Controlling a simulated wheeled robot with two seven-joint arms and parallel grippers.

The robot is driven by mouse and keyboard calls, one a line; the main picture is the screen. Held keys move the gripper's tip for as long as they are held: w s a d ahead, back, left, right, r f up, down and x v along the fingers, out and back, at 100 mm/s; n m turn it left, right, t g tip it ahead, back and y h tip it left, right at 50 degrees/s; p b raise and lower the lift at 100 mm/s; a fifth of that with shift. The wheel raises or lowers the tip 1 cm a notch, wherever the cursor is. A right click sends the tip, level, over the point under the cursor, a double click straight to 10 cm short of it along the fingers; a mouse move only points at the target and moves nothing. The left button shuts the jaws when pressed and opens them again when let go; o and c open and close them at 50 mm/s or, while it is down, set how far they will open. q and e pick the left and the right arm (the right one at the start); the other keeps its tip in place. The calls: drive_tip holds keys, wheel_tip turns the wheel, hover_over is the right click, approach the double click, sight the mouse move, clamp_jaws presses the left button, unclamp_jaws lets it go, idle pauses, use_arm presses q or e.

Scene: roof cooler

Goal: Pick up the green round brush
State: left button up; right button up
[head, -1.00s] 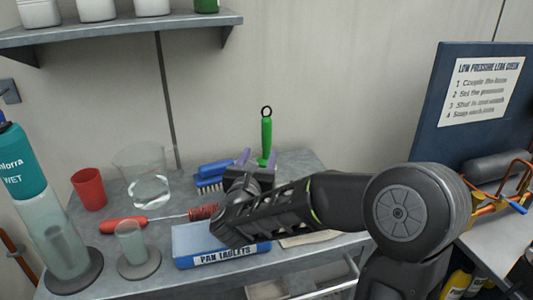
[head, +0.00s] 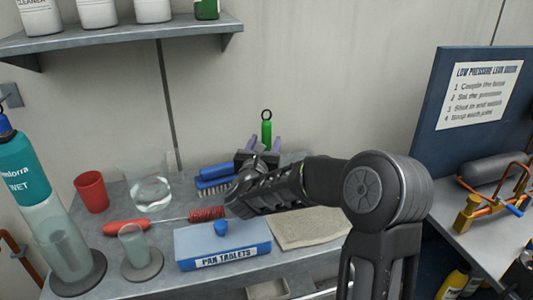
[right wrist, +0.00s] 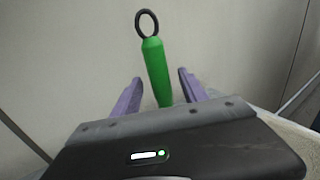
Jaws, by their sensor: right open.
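The green round brush (head: 266,129) stands upright at the back of the grey table, near the wall. Its green handle and black ring show; its lower part is hidden behind my right gripper (head: 263,146). In the right wrist view, the green handle (right wrist: 154,65) rises between the two purple fingers of my right gripper (right wrist: 158,92). The fingers are open, with a gap on each side of the handle. I cannot tell how far the fingertips reach past it. My left gripper is not in view.
A blue brush (head: 215,171) lies just left of my gripper. A red-handled brush (head: 128,226), a blue PAN TABLETS box (head: 190,243), a beige cloth (head: 308,229), a red cup (head: 91,191) and clear beakers share the table. A shelf (head: 120,40) hangs above left.

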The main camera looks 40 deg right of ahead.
drive_tip(key=shift+x, duration=1.05)
drive_tip(key=shift+s, duration=0.1)
drive_tip(key=shift+c, duration=0.5)
clamp_jaws()
idle(0.4)
